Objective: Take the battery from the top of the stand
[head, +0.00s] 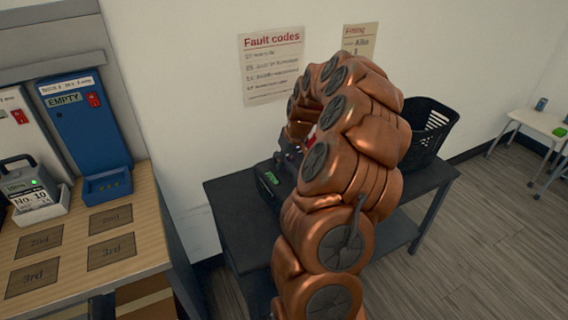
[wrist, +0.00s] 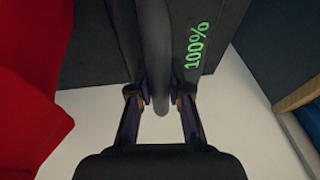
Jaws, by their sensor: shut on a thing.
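A dark battery (wrist: 205,30) with a green "100%" readout fills the top of the wrist view. My gripper (wrist: 160,98) has one finger on each side of the battery's dark handle (wrist: 158,60) and is shut on it. In the head view the battery's green display (head: 271,178) shows at the dark stand (head: 228,205) by the wall. My copper arm hides most of the battery and gripper there. I cannot tell whether the battery touches the stand.
A black basket (head: 428,125) stands at the stand's right end. Left is a wooden bench (head: 150,225) with marked spots, a blue "EMPTY" charger (head: 88,125) and a "No. 10" battery (head: 28,185). Something red (wrist: 30,100) is close at left in the wrist view.

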